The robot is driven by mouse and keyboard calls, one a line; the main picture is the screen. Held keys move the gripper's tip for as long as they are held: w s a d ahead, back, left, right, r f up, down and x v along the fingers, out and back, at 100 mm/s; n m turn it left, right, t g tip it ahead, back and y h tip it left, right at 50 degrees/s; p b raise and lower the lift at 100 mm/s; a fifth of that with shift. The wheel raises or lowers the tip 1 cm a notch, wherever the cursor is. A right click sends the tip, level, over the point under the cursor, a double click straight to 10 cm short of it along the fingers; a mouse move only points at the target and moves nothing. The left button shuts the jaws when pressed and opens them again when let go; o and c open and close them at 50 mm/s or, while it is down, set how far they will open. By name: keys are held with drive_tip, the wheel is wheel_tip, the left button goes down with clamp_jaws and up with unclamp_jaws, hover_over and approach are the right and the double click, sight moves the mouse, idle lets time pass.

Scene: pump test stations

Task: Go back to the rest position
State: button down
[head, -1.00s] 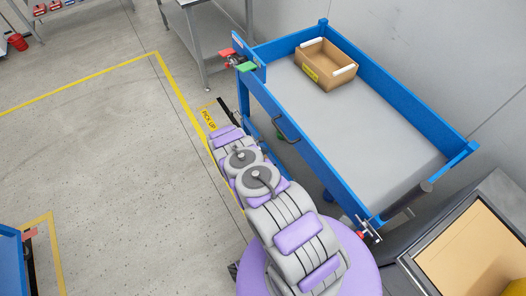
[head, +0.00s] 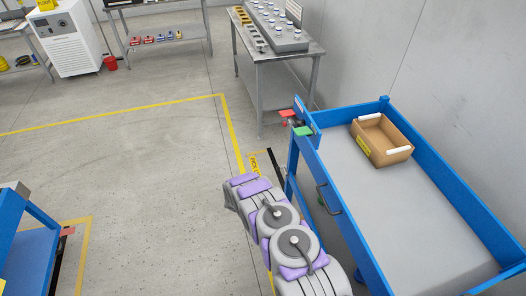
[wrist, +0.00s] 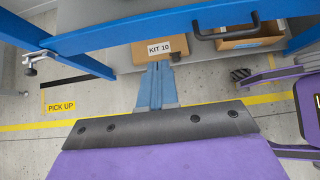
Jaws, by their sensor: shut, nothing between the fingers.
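My gripper (wrist: 157,88) shows in the wrist view as two blue-grey fingers held together, with nothing between them. It points toward the side of the blue cart (wrist: 195,20). A cardboard box labelled KIT 10 (wrist: 150,54) lies beyond the fingertips, below the cart's blue rail. In the head view my arm (head: 280,235) is folded beside the blue cart (head: 336,200), and the gripper itself cannot be made out there.
An open cardboard box (head: 382,140) with white handles stands on the cart's top tray (head: 385,205). A metal table (head: 275,65) with a rack of bottles stands behind. A blue frame (head: 28,240) is at the lower left. The floor (head: 140,170) between is clear.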

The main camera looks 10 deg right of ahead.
drive_tip(key=shift+r, duration=0.1)
wheel_tip(320, 180, up, 20)
drive_tip(key=d+m+g+y, duration=0.1)
drive_tip(key=m+g, duration=0.1)
drive_tip(key=m, duration=0.3)
drive_tip(key=s+r+m+y, duration=0.1)
drive_tip(key=s+r+m, duration=0.25)
drive_tip(key=r, duration=0.45)
drive_tip(key=s+r+m+y, duration=0.1)
drive_tip(key=s+r+m, duration=0.1)
drive_tip(key=s+r, duration=0.5)
drive_tip(key=s+a+r+m+g+y, duration=0.1)
drive_tip(key=s+a+r+m+y, duration=0.25)
drive_tip(key=s+r, duration=0.85)
drive_tip(key=s+a+r+m+y, duration=0.1)
drive_tip(key=s+a+r+m, duration=0.1)
drive_tip(key=s, duration=0.7)
drive_tip(key=s+a+r+m+y, duration=0.2)
drive_tip(key=s+a+r, duration=0.2)
drive_tip(key=s, duration=0.5)
drive_tip(key=shift+a+t, duration=0.25)
drive_tip(key=shift+t, duration=0.15)
drive_tip(key=shift+w, duration=0.1)
